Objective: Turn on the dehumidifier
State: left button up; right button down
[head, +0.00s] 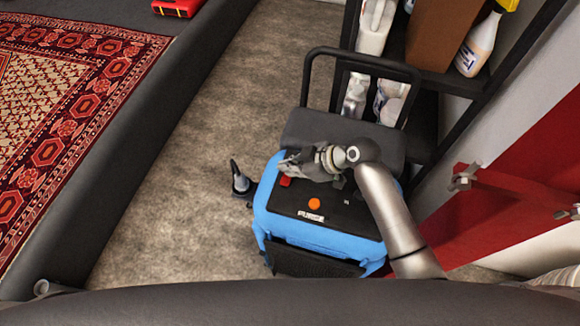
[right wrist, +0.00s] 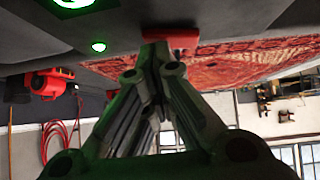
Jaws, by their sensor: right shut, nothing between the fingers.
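The dehumidifier (head: 330,240) is a blue box with a dark top and a black tube handle, standing on the floor in the head view. Its top bears an orange round button (head: 314,204), a white label and a red switch (head: 285,181). My right gripper (head: 287,163) is over the top, shut and empty, its tips close to the red switch. In the right wrist view the shut fingertips (right wrist: 155,48) are at the left end of the red switch (right wrist: 183,38); I cannot tell whether they touch. Green lights (right wrist: 99,46) glow beside it. My left gripper is not in view.
A black shelf (head: 430,75) with bottles and a brown box stands behind the dehumidifier. A red panel with metal fittings (head: 465,178) is at right. A dark-bottomed bottle-like object (head: 240,180) is at its left.

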jog(key=shift+s+f, duration=0.1)
jog(key=shift+s, duration=0.05)
jog(key=shift+s+a+p, duration=0.25)
jog(key=shift+s+p, duration=0.3)
jog(key=shift+s, duration=0.25)
jog(key=shift+w+d+r, duration=0.1)
jog(key=shift+r, duration=0.1)
jog(key=v, duration=0.7)
jog(key=shift+r, duration=0.1)
notch_tip(320, 180, up, 6)
jog(key=d+p, duration=0.1)
jog(key=p, duration=0.3)
jog(key=shift+s+d+t+p, duration=0.3)
jog(key=shift+s+d+p, duration=0.05)
jog(key=shift+p, duration=0.05)
